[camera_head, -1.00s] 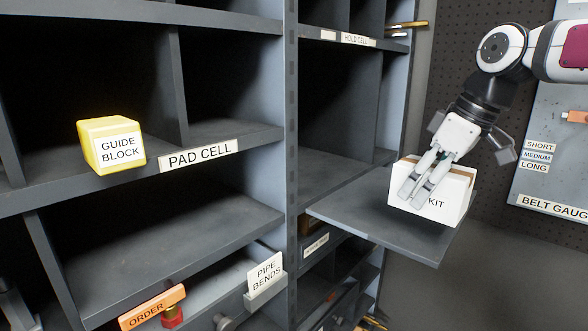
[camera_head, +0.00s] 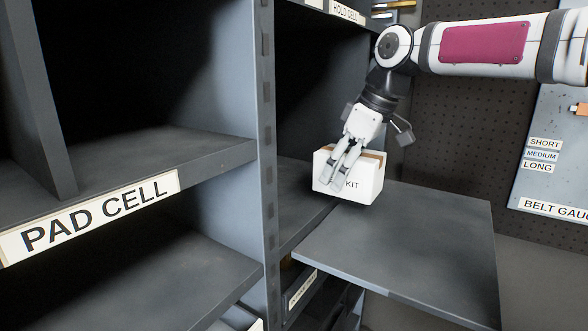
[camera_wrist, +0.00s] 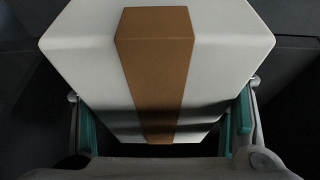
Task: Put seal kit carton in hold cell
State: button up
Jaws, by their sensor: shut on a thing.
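The seal kit carton (camera_head: 358,190) is a white box with a brown strip on top and a label of which "KIT" shows. My gripper (camera_head: 342,172) is shut on it. In the wrist view the carton (camera_wrist: 90,50) sits between the two fingers (camera_wrist: 165,135). The carton is upright, over the inner left part of a flat grey shelf board; I cannot tell if it touches the board. A "HOLD CELL" label (camera_head: 344,11) is on a shelf edge at the top. An open dark compartment (camera_head: 300,185) lies below that label, just left of the carton.
The grey board (camera_head: 420,245) juts out from the rack and is clear on its right. A grey upright post (camera_head: 266,130) stands left of the compartment. A "PAD CELL" label (camera_head: 95,215) marks a shelf at left. A pegboard wall (camera_head: 460,120) stands behind.

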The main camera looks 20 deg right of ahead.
jog(key=w+a, duration=0.1)
jog(key=w, duration=0.1)
jog(key=w+a, duration=0.3)
jog(key=w, duration=0.1)
jog(key=shift+w+a+b, duration=0.35)
jog(key=shift+a, duration=0.05)
jog(key=shift+w+a+f+b, duration=0.25)
jog(key=shift+w+a, duration=0.15)
jog(key=shift+w, duration=0.2)
jog(key=shift+w+a+f+b, duration=0.1)
jog(key=shift+w+a+f, duration=0.2)
jog(key=shift+w, duration=0.3)
jog(key=shift+a+f, duration=0.1)
jog(key=shift+f, duration=0.1)
jog(key=shift+f, duration=0.2)
jog(key=o, duration=1.4)
jog(key=shift+r, duration=0.15)
jog(key=shift+s+r, duration=0.1)
jog(key=shift+r, duration=0.25)
jog(key=s+d, duration=0.2)
jog(key=s, duration=0.1)
jog(key=s+d+p, duration=0.1)
jog(key=s+d, duration=0.1)
jog(key=s, duration=0.1)
jog(key=s+d, duration=0.3)
jog(key=s, duration=0.1)
jog(key=shift+d+r+p, duration=0.1)
jog(key=shift+r+p, duration=0.15)
jog(key=shift+p, duration=0.1)
